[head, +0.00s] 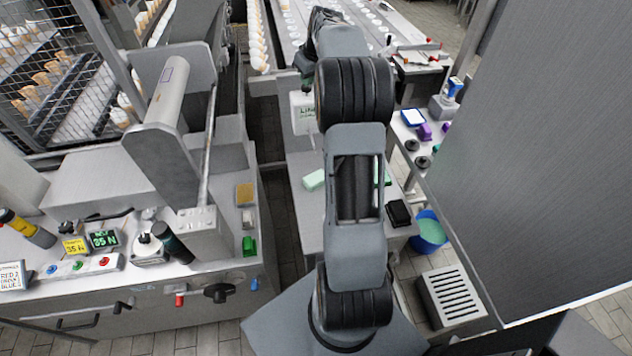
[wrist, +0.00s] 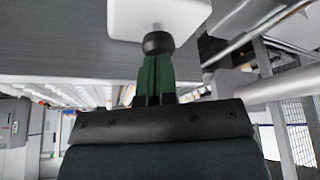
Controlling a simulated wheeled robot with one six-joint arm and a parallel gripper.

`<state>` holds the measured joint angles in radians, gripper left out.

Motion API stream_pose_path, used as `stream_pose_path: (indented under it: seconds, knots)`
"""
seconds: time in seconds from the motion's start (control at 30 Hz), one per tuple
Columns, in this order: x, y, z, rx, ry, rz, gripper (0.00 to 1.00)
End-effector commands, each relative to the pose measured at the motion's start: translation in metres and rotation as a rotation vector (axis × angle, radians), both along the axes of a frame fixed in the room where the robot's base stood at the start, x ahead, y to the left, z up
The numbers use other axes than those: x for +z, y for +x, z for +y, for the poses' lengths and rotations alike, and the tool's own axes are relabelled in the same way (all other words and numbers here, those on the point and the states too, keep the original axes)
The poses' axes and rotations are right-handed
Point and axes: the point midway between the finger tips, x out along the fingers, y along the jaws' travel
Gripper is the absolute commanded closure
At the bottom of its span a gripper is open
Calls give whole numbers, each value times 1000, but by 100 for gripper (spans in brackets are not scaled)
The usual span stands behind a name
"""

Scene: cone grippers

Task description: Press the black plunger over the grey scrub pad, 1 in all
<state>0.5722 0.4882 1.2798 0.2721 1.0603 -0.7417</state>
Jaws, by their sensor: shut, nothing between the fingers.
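My gripper (wrist: 156,72) shows in the wrist view with its two dark green fingers closed together and nothing between them. A round black plunger (wrist: 158,43) is right at the fingertips, on a thin stem from a white block (wrist: 160,15). The fingertips look in contact with the plunger or very close; I cannot tell which. In the head view my own arm hides most of the gripper.
In the head view a mint green pad (head: 314,180) and a black pad (head: 398,213) lie on the bench either side of my arm. A blue bucket (head: 428,233) stands at the right. A large grey panel (head: 560,150) closes off the right side.

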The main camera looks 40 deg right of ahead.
Motion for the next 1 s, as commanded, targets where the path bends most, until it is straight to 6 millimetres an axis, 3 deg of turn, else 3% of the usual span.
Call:
stream_pose_path:
  seconds: [0.37,1.0]
  knots:
    - [-5,-1,0,1,4,8,100]
    - [27,0,0,1,2,5,100]
